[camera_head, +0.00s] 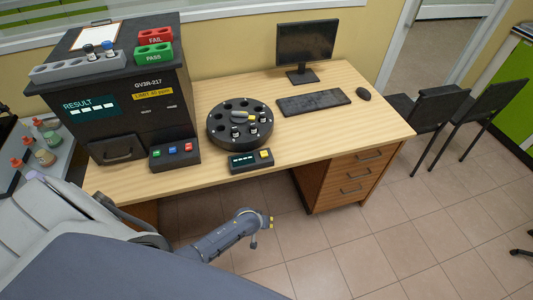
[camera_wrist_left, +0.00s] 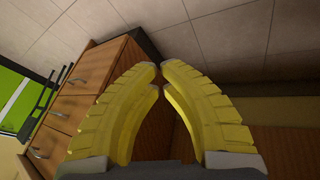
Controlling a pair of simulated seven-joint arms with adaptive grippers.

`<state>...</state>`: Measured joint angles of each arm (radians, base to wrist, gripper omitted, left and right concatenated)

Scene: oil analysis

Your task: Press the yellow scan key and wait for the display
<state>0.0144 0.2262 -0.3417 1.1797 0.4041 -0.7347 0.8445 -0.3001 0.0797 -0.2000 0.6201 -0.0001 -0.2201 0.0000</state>
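The yellow scan key (camera_head: 265,154) sits at the right end of a small dark console at the desk's front edge. The console's display (camera_head: 242,160) is on its left part and shows small pale marks, too small to read. My left gripper (camera_head: 267,221) is in front of the desk, apart from the console and nearer the camera. In the left wrist view its yellow fingers (camera_wrist_left: 161,78) curve inward, with their tips almost together and nothing between them. The key is not visible in the wrist view. My right gripper is not in view.
Behind the console stands a round black carousel (camera_head: 240,140) with several vials. A monitor (camera_head: 304,45), keyboard (camera_head: 313,101) and mouse (camera_head: 363,93) are further back. Drawers (camera_head: 353,180) are below the desk.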

